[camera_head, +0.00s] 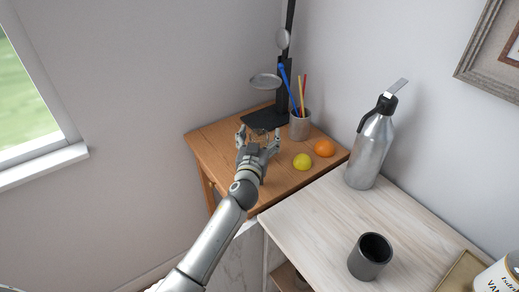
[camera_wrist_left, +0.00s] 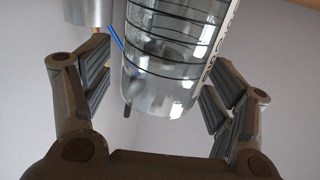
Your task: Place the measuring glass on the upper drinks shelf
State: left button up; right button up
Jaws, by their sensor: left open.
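The measuring glass (camera_wrist_left: 172,55) is clear with dark graduation rings, and fills the middle of the left wrist view. My left gripper (camera_wrist_left: 160,85) is open, with its ridged finger pads on either side of the glass and visible gaps between. In the head view my left gripper (camera_head: 258,138) reaches over the small wooden table (camera_head: 220,143), and its fingers hide most of the glass there. My right gripper is not in view. I cannot make out an upper drinks shelf in these frames.
A black stand (camera_head: 266,118) with round pans and a metal pencil cup (camera_head: 299,127) are close behind my gripper. A yellow fruit (camera_head: 302,161) and an orange (camera_head: 324,148) lie to the right. A steel bottle (camera_head: 370,150) and dark cup (camera_head: 369,258) stand on the pale counter (camera_head: 315,220).

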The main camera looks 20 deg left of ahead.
pick_arm(q)
jog(key=shift+s, duration=0.1)
jog(key=shift+c, duration=0.9)
jog(key=c, duration=1.4)
jog(key=shift+r, duration=0.1)
